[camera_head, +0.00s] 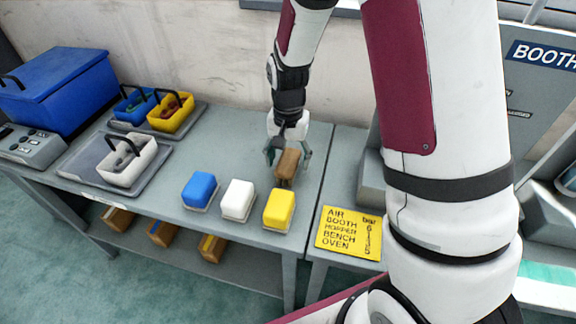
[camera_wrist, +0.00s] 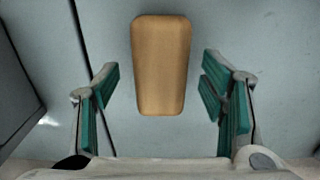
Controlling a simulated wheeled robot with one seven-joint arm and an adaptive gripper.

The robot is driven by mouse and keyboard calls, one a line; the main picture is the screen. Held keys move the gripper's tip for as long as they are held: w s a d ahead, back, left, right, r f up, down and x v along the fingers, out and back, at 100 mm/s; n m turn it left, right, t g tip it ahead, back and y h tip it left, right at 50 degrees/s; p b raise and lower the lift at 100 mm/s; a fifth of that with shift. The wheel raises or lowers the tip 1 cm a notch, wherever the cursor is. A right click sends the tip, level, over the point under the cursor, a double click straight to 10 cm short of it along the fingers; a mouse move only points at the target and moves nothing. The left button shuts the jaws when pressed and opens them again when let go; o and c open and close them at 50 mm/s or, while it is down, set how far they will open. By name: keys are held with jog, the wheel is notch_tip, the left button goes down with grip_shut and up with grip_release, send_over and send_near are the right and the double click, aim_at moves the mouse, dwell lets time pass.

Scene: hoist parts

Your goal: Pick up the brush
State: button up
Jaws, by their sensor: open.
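The brush (camera_head: 287,165) is a brown, wooden-looking block on the grey bench top, behind the yellow block. In the wrist view its tan top (camera_wrist: 161,60) is seen from above, long side running away from me. Its bristles cannot be made out. My gripper (camera_head: 288,156) points down over it, with a finger on either side. In the wrist view my gripper (camera_wrist: 161,84) is open, its green finger pads spread left and right of the brush. A gap shows on both sides, so neither pad touches it.
Blue (camera_head: 200,190), white (camera_head: 238,200) and yellow (camera_head: 279,209) blocks stand in a row in front. Caddies (camera_head: 128,160) on trays and a blue box (camera_head: 60,92) are to the left. A yellow sign (camera_head: 349,232) lies right. A wall rises behind the bench.

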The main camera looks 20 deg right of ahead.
notch_tip(320, 180, down, 2)
jog(key=shift+f, duration=0.1)
jog(key=c, duration=1.3)
jog(key=shift+r, duration=0.55)
jog(key=r, duration=0.3)
jog(key=shift+s+d, duration=0.1)
jog(key=shift+s, duration=0.15)
jog(key=s+d, duration=0.1)
jog(key=s, duration=0.3)
jog(key=s+d, duration=0.2)
jog(key=s, duration=0.3)
jog(key=s+d+r, duration=0.1)
jog(key=s+d, duration=0.1)
jog(key=s, duration=0.3)
jog(key=shift+s+d, duration=0.25)
